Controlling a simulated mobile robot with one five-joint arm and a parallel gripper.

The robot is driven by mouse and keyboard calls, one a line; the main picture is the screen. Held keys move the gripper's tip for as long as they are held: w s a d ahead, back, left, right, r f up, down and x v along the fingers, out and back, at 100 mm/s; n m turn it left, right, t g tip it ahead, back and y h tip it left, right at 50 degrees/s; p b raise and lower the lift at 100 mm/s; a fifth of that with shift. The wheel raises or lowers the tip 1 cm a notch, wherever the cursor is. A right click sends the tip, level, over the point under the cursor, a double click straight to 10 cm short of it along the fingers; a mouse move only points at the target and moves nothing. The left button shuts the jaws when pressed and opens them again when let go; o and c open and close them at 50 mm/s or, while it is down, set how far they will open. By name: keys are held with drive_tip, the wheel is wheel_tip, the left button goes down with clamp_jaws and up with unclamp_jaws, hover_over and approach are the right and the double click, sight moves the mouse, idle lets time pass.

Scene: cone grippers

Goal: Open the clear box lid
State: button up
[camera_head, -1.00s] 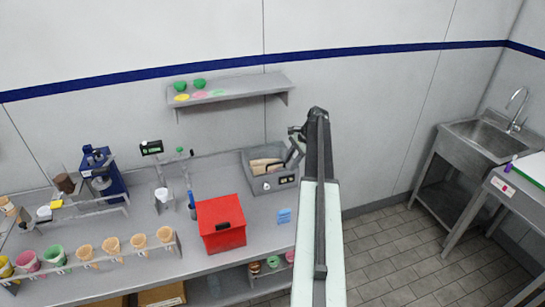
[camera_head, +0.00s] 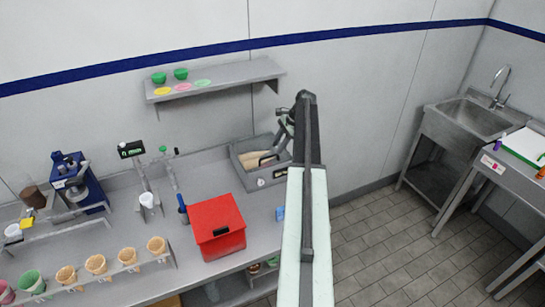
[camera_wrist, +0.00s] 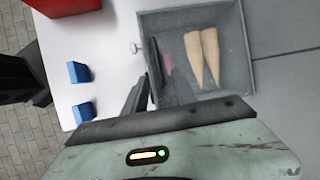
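The grey box (camera_head: 283,176) sits on the counter against the wall, with pale cones (camera_head: 258,159) inside and a small round knob (camera_head: 261,182) on its front. In the wrist view the box (camera_wrist: 245,22) shows from above, with two cones (camera_wrist: 203,57) and a pinkish patch inside. Its clear lid is hard to make out; I cannot tell its angle. My gripper (camera_wrist: 146,88) reaches over the box's edge near the knob (camera_wrist: 135,47). Its dark fingers look close together, but their gap is unclear. No object shows between them. My arm hides part of the box's right side.
A red box (camera_head: 218,222) stands on the counter left of my arm, with small blue blocks (camera_wrist: 79,72) nearby. A shelf (camera_head: 220,82) with green bowls hangs above. A rack of cones (camera_head: 95,265) is at left, and a sink (camera_head: 468,122) at right. The floor between is clear.

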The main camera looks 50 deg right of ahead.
sight(275, 155)
drive_tip(key=b+x, duration=0.2)
drive_tip(key=x, duration=0.2)
drive_tip(key=shift+f+b, duration=0.25)
drive_tip(key=shift+b, duration=0.15)
drive_tip(key=shift+a+r, duration=0.1)
drive_tip(key=shift+r, duration=0.05)
drive_tip(key=shift+c, duration=0.3)
clamp_jaws()
idle(0.5)
